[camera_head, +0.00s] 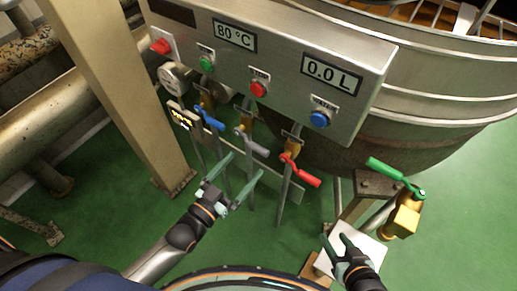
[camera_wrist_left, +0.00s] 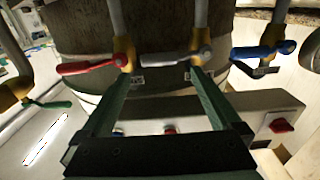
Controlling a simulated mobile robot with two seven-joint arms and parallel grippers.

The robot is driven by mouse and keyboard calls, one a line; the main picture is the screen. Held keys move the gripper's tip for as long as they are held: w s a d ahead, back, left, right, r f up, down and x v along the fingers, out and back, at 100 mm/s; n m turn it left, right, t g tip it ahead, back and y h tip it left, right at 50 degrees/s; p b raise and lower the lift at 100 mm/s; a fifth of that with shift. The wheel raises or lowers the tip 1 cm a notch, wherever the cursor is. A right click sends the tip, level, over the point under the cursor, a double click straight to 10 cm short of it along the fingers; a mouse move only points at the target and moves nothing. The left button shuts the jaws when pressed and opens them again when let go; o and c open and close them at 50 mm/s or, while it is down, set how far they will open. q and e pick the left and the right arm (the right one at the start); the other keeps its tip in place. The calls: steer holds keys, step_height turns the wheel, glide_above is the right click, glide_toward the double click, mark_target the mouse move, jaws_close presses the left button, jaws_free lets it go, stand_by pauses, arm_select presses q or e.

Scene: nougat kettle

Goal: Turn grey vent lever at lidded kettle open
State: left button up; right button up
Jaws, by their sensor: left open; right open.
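The grey vent lever (camera_head: 252,142) sits on a brass valve on a vertical pipe below the control box, between a blue and a red lever. In the left wrist view the grey lever (camera_wrist_left: 166,59) lies nearly crosswise, just beyond my fingertips. My left gripper (camera_head: 247,163) is open and empty just below the lever; its two fingers reach up toward it in the left wrist view (camera_wrist_left: 160,75). Whether a fingertip touches the lever I cannot tell. My right gripper (camera_head: 335,238) is open, low at the bottom right. The large metal kettle (camera_head: 450,75) stands behind.
The blue lever (camera_head: 208,117) and the red lever (camera_head: 300,170) flank the grey one closely. The control box (camera_head: 290,55) with buttons overhangs them. A green-handled brass valve (camera_head: 402,215) is at right. A beige post (camera_head: 115,90) stands at left. Green floor lies below.

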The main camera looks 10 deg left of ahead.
mark_target(256, 151)
arm_select(q)
steer(key=b+x, duration=0.1)
steer(key=x, duration=0.7)
steer(key=shift+s, duration=0.1)
jaws_close()
stand_by(0.5)
